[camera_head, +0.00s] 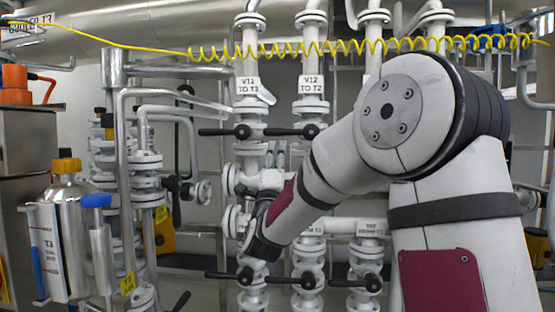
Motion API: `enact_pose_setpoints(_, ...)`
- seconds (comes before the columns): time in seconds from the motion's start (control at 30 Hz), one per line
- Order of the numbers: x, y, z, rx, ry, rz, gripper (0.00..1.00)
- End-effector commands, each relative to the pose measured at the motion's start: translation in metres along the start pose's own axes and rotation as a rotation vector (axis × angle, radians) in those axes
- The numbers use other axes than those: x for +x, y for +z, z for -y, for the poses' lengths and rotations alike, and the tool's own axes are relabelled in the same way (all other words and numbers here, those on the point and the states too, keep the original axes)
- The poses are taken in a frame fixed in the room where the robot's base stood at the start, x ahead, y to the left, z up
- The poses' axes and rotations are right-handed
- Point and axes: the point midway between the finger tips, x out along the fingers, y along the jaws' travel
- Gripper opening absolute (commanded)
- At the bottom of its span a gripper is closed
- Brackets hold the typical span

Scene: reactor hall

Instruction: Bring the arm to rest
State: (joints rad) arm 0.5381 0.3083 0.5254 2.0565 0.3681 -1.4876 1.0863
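My arm (345,150) rises from the lower right, bends at a large elbow joint and reaches down and left towards the pipework. Its dark wrist end (262,240) is in front of the white pipes, near the lower valve handles. I cannot make out any gripper fingers beyond the wrist. I cannot tell whether the wrist touches a pipe or handle.
White vertical pipes carry labels V11 (248,90) and V12 (311,88), with black handles (231,131) below. A metal flask (66,225) with a yellow cap stands at left. A coiled yellow hose (330,46) crosses the top.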

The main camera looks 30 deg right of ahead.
Motion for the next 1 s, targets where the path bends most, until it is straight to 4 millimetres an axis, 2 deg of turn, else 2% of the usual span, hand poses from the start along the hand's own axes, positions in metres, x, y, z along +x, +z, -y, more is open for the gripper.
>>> enact_pose_setpoints(0.23, 0.000, 0.000, 0.000, -0.001, 0.001, 0.001, 0.39)
enact_pose_setpoints(0.33, -0.001, 0.006, 0.001, -0.016, 0.019, 0.026, 0.39)
enact_pose_setpoints(0.47, -0.010, 0.029, 0.003, -0.095, 0.098, 0.133, 0.39)
enact_pose_setpoints(0.53, -0.021, 0.046, 0.003, -0.165, 0.163, 0.221, 0.39)
enact_pose_setpoints(0.63, -0.044, 0.066, 0.000, -0.285, 0.262, 0.360, 0.39)
enact_pose_setpoints(0.77, -0.084, 0.080, -0.004, -0.443, 0.384, 0.540, 0.39)
enact_pose_setpoints(0.87, -0.120, 0.083, -0.007, -0.566, 0.471, 0.678, 0.39)
enact_pose_setpoints(1.0, -0.178, 0.073, -0.010, -0.729, 0.589, 0.873, 0.39)
